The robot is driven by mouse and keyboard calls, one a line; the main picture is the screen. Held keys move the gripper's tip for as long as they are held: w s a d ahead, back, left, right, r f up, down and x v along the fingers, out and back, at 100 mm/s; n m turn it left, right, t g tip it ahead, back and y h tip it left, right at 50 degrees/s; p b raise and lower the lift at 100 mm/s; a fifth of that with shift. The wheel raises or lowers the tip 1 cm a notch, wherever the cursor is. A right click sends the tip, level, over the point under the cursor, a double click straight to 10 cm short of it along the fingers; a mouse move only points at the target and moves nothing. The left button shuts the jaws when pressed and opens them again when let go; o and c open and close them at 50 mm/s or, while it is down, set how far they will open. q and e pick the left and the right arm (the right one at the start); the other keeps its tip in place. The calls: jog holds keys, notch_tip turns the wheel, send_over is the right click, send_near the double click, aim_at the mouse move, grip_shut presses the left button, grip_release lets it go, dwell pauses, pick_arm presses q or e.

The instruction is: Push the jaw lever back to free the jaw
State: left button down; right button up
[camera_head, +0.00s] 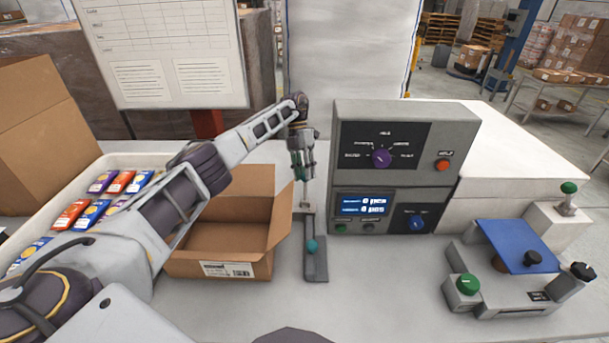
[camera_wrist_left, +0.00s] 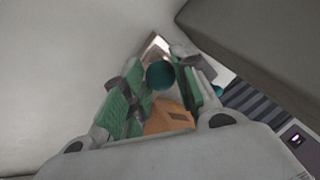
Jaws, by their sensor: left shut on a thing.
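My left gripper (camera_head: 303,180) reaches down over the back of a slim grey fixture (camera_head: 315,268), between the open carton and the console. It is shut on a teal ball knob (camera_wrist_left: 160,74), which shows between the green finger pads in the left wrist view. A pale upright shaft (camera_head: 304,205) shows below the fingertips; I take it and the knob for the jaw lever. A second teal ball (camera_head: 312,246) sits at the front of the fixture, apart from the gripper. The fingers hide the lever's top in the head view. My right gripper is not in view.
The grey console (camera_head: 405,150) with dials and a display stands close right of the gripper. An open carton (camera_head: 232,232) is close left. A white tray (camera_head: 60,178) holds several coloured packets. A blue-plated device (camera_head: 520,245) stands at right. The table front centre is clear.

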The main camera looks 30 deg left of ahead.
pick_arm(q)
jog(key=shift+w+a+f, duration=0.1)
jog(key=shift+a+f, duration=0.3)
jog(key=shift+a, duration=0.05)
jog(key=c, duration=1.5)
grip_release()
jog(key=shift+o, duration=1.2)
jog(key=shift+w+a+f, duration=0.1)
jog(key=shift+w, duration=0.15)
jog(key=shift+o, duration=0.8)
jog(key=shift+w+a+f, duration=0.15)
jog(key=shift+w+f, duration=0.1)
jog(key=shift+w, duration=0.05)
jog(key=shift+s+r, duration=0.15)
jog(key=shift+r, duration=0.05)
notch_tip(320, 180, up, 10)
jog(key=shift+d, duration=0.2)
